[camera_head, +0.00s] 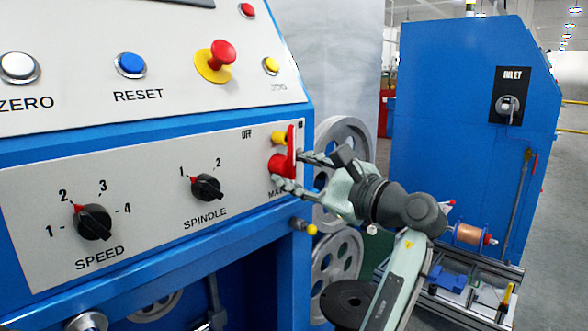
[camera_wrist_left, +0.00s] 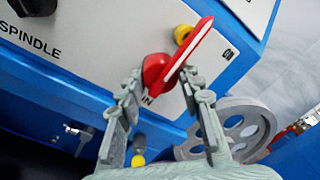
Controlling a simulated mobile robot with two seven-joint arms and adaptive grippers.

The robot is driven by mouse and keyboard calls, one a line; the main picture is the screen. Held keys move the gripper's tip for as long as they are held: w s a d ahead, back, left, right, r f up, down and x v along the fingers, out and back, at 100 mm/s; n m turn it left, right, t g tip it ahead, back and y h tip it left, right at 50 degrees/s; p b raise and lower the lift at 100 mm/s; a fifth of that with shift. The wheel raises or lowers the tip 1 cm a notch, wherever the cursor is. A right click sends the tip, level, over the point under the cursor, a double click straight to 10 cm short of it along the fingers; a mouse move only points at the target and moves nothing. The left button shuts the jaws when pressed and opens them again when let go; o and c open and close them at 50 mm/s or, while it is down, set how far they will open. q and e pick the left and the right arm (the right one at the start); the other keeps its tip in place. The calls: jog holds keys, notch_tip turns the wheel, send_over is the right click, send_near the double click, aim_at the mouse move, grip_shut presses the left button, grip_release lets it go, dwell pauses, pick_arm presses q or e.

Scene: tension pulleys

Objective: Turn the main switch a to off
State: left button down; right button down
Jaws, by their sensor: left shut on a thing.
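The main switch (camera_head: 291,147) is a red rotary handle with a yellow part beside it, at the right end of the lower white panel. Its handle stands nearly upright in the head view, with its top near the mostly hidden label at right. The OFF label (camera_head: 246,134) is up and left of it. My left gripper (camera_head: 289,172) is shut on the switch, its fingers on either side of the lower red part. In the left wrist view the switch (camera_wrist_left: 190,48) rises tilted between the fingertips of the gripper (camera_wrist_left: 164,82). The lettering below is partly covered. My right gripper is out of view.
The spindle knob (camera_head: 207,188) and speed knob (camera_head: 94,222) are left on the same panel. A red mushroom button (camera_head: 222,52) is above. Grey pulleys (camera_head: 345,143) stand right of the panel, close behind my gripper. A blue inlet cabinet (camera_head: 440,95) stands farther right.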

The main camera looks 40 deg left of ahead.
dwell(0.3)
pick_arm(q)
jog(key=c, duration=1)
grip_release()
jog(key=d, duration=0.4)
jog(key=s+d, duration=0.1)
jog(key=d, duration=0.7)
jog(key=shift+s+f, duration=0.15)
jog(key=shift+s, duration=0.15)
jog(key=shift+a, duration=0.1)
jog(key=shift+c, duration=0.5)
